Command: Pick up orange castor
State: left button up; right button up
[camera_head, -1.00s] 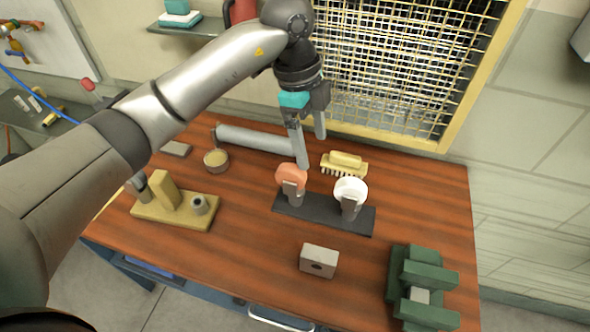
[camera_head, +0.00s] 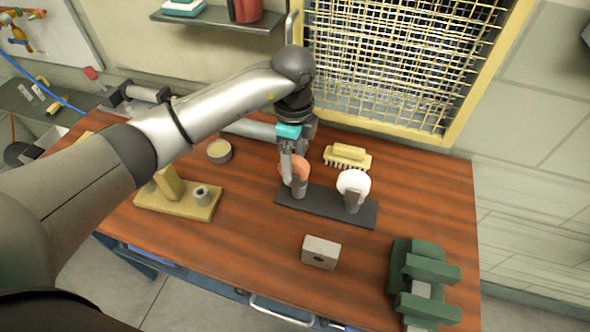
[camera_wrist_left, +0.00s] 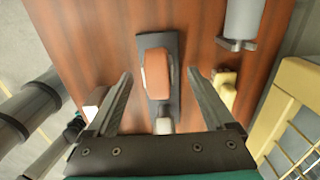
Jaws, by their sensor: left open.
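The orange castor (camera_head: 297,168) stands on a dark base plate (camera_head: 322,206) on the wooden bench, left of a white castor (camera_head: 353,183). My left gripper (camera_head: 294,172) points down over the orange castor, with one finger partly covering it in the head view. In the left wrist view the orange castor (camera_wrist_left: 157,74) shows between the two spread fingers of my left gripper (camera_wrist_left: 160,76), with a gap on each side. The gripper is open and holds nothing. The white castor (camera_wrist_left: 163,125) is partly hidden near the gripper's body.
A yellow brush (camera_head: 347,157) lies behind the plate. A grey cylinder (camera_head: 250,129) and round tin (camera_head: 219,152) are left and behind. A yellow wooden fixture (camera_head: 180,203) is left.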

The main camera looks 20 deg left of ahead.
aim_at(294, 171)
pick_arm(q)
notch_tip(294, 171, down, 4)
jog(key=shift+s+f, duration=0.15)
jog(key=shift+f, duration=0.05)
jog(key=shift+c, duration=0.3)
grip_shut()
dwell(0.4)
jog(key=shift+r, duration=0.1)
